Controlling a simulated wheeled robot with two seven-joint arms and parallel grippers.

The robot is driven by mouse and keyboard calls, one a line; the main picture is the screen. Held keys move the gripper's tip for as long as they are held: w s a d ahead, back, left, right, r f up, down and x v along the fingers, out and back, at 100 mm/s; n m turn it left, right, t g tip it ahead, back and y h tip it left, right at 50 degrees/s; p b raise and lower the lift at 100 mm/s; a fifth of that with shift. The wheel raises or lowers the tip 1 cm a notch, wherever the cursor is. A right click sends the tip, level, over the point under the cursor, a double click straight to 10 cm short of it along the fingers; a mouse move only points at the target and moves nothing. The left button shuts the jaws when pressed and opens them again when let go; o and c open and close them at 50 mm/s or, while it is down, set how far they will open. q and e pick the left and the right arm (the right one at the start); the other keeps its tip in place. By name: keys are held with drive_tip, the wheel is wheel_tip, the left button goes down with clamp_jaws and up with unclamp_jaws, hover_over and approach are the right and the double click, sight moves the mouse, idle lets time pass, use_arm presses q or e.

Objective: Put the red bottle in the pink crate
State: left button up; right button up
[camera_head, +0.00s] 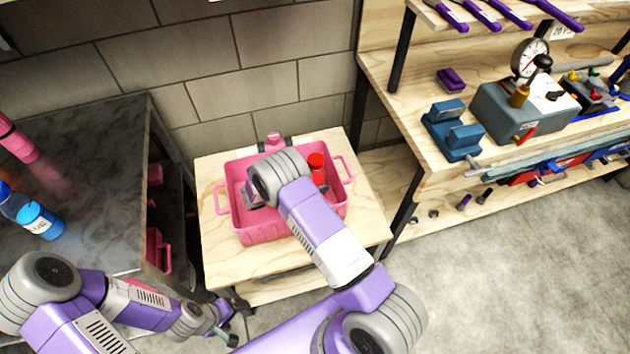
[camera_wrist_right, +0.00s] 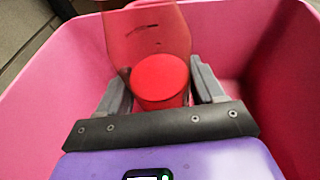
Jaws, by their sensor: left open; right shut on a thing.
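The pink crate (camera_head: 262,232) stands on a small wooden table (camera_head: 235,264). The red bottle (camera_head: 318,171) shows upright, cap up, within the crate's right part in the head view. In the right wrist view, my right gripper (camera_wrist_right: 163,85) is shut around the red bottle (camera_wrist_right: 147,35), with its round red end between the fingers and the pink crate walls (camera_wrist_right: 60,75) around it. In the head view, my right wrist hides the gripper's fingers; I cannot tell whether the bottle touches the crate floor. My left gripper (camera_head: 236,322) is open and empty, low in front of the table.
A dark table (camera_head: 85,130) at left holds a blue bottle (camera_head: 30,213) and a pink bottle (camera_head: 17,139). A wooden workbench (camera_head: 425,105) at right carries a blue vise (camera_head: 452,130) and a gauge device (camera_head: 525,100). A block wall stands behind. The floor at lower right is clear.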

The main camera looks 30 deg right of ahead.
drive_tip(key=o, duration=1.4)
drive_tip(key=shift+a+r, duration=0.1)
drive_tip(key=p+v, duration=0.2)
drive_tip(key=v, duration=0.9)
drive_tip(key=shift+a+r, duration=0.15)
drive_tip(key=shift+a, duration=0.25)
drive_tip(key=shift+p, duration=0.3)
